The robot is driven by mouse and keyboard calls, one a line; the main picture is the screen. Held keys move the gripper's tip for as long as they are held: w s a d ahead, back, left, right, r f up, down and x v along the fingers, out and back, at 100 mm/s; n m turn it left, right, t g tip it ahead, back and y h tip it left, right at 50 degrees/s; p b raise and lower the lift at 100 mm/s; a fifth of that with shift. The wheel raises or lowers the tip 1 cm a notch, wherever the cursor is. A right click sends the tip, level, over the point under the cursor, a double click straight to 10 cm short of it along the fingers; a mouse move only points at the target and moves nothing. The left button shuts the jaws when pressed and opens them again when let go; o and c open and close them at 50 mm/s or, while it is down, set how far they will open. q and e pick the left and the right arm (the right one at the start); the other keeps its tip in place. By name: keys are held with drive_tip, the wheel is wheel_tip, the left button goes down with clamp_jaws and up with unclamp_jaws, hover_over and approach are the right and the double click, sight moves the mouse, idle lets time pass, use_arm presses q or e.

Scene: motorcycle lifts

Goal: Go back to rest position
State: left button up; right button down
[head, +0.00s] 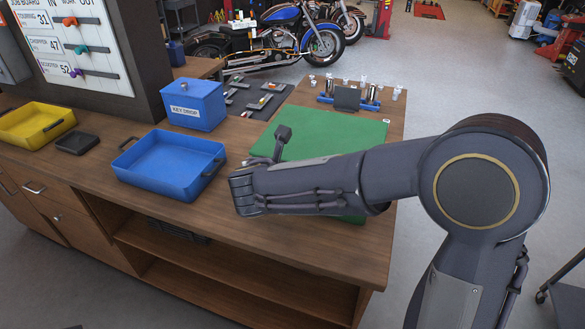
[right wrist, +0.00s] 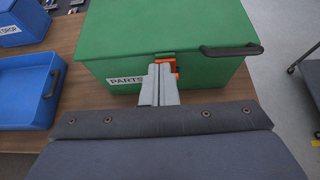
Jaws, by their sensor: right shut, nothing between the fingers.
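My right arm reaches in from the right in the head view, across the front of the green parts box (head: 345,137); its fingers are hidden there. In the right wrist view, my right gripper (right wrist: 160,82) is shut and empty, with its fingertips close to the orange latch (right wrist: 172,66) on the front of the box. I cannot tell whether they touch. The box also shows in this view (right wrist: 170,28), with its lid down, a "PARTS" label and a black handle (right wrist: 231,49). My left gripper is out of view.
On the workbench (head: 290,245), a blue tray (head: 170,182), a blue key-drop box (head: 195,105), a black dish (head: 76,143) and a yellow tray (head: 35,123) stand left of the arm. A job board (head: 75,45) rises behind. A cart (head: 565,297) stands at the right on open floor.

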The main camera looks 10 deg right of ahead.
drive_tip(key=s+d+f+m+g+y+b, duration=0.1)
drive_tip(key=s+d+f+m+g+y, duration=0.15)
drive_tip(key=s+d+m, duration=0.5)
drive_tip(key=s+d+f+m+g+y+b, duration=0.2)
drive_tip(key=s+d+f+m+g, duration=0.25)
drive_tip(key=s+m, duration=0.45)
drive_tip(key=s+a+f+m+t+y, duration=0.1)
drive_tip(key=s+a+m+y, duration=0.1)
drive_tip(key=s+m, duration=0.4)
drive_tip(key=s+a+m+t+y+b, duration=0.1)
drive_tip(key=s+a+m+y, duration=0.2)
drive_tip(key=s+m, duration=0.3)
drive_tip(key=shift+s+a+f+m+t+y, duration=0.15)
drive_tip(key=shift+a+f+m+t+y, duration=0.3)
drive_tip(key=shift+m, duration=0.7)
drive_tip(key=shift+d, duration=0.15)
